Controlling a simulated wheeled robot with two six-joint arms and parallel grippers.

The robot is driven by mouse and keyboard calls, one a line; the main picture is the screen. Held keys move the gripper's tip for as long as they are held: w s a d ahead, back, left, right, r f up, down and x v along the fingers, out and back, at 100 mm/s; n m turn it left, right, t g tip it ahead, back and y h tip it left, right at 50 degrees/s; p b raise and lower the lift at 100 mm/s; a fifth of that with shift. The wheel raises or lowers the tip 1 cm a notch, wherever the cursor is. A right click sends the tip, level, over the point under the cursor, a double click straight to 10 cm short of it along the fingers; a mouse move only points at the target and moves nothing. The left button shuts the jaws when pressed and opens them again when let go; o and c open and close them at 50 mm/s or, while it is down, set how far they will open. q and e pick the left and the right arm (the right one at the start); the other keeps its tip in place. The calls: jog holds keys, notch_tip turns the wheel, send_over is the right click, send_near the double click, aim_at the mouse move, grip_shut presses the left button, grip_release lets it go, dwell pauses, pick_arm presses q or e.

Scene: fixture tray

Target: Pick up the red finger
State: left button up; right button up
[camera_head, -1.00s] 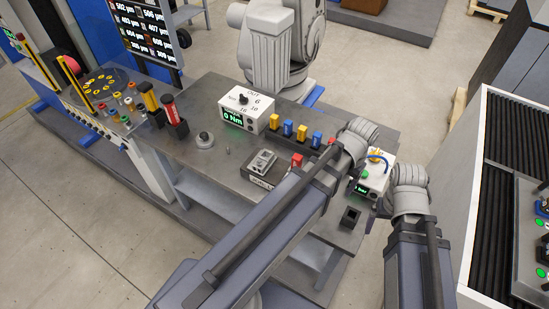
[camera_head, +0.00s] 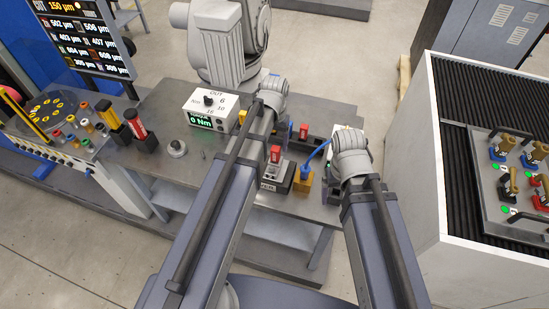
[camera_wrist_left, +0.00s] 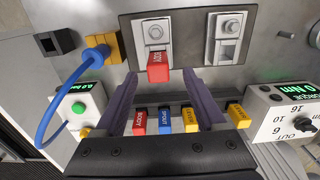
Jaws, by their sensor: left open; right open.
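A red finger (camera_wrist_left: 158,68) marked BODY stands on one nest of the dark fixture plate (camera_wrist_left: 268,72) in the left wrist view. The same red piece (camera_head: 275,153) shows in the head view beside my left arm. A second red piece (camera_wrist_left: 139,122), also marked BODY, stands in a row with blue and yellow pieces. My left gripper (camera_wrist_left: 161,78) is open, its purple fingers apart on either side of the first red finger, with no clear contact. The head view hides its fingertips.
A yellow connector (camera_head: 303,182) with a blue cable is at the fixture's side, close to my right gripper. The cable runs to a white box with a green button (camera_wrist_left: 78,108). A white torque box (camera_head: 212,107) stands left of my left arm. A black socket (camera_wrist_left: 55,42) is nearby.

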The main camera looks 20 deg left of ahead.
aim_at(276, 154)
pick_arm(q)
jog(key=shift+d+f+b, duration=0.15)
jog(key=shift+f+b, duration=2.75)
jog(key=shift+f, duration=0.35)
jog(key=shift+r, duration=0.1)
grip_shut()
